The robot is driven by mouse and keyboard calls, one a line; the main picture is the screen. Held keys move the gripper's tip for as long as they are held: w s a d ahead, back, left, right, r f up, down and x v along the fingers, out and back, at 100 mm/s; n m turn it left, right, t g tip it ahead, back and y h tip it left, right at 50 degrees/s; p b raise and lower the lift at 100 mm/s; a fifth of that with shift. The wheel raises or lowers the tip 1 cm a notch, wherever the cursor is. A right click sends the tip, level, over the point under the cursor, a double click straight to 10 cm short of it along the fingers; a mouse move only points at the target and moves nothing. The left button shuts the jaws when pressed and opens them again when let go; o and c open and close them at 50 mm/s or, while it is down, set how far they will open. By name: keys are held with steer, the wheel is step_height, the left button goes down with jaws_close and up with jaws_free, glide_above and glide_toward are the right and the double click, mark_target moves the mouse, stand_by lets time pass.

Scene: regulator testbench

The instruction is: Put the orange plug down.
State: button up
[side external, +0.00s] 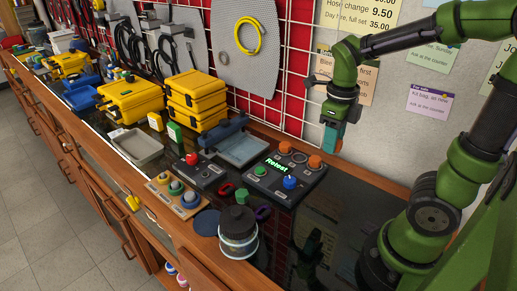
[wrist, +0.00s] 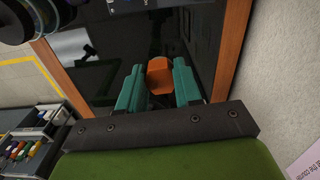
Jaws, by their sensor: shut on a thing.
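The orange plug (wrist: 159,76) sits between the two teal fingers of my gripper (wrist: 158,86) in the wrist view. The fingers press on it from both sides. In the side view my gripper (side external: 331,138) hangs fingers down, high above the right part of the dark bench top (side external: 345,222). A small bit of orange shows at its fingers there. The regulator test panel (side external: 285,178) lies on the bench to the left and below, with orange knobs, a blue knob and a lit green sign.
A jar with a dark lid (side external: 238,232) stands near the front edge. A grey-blue tray (side external: 242,149) and yellow cases (side external: 196,100) stand further left. The bench right of the panel is clear. A wall with notes (side external: 428,103) is behind my gripper.

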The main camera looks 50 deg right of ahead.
steer(key=w+a+f+n, duration=0.4)
steer(key=w+a+n, duration=0.3)
steer(key=w+a, duration=0.4)
steer(key=n, duration=1)
glide_above(208, 223)
step_height(208, 223, down, 2)
step_height(208, 223, down, 10)
steer(key=shift+r, duration=0.1)
steer(key=o, duration=1)
steer(key=shift+f, duration=0.2)
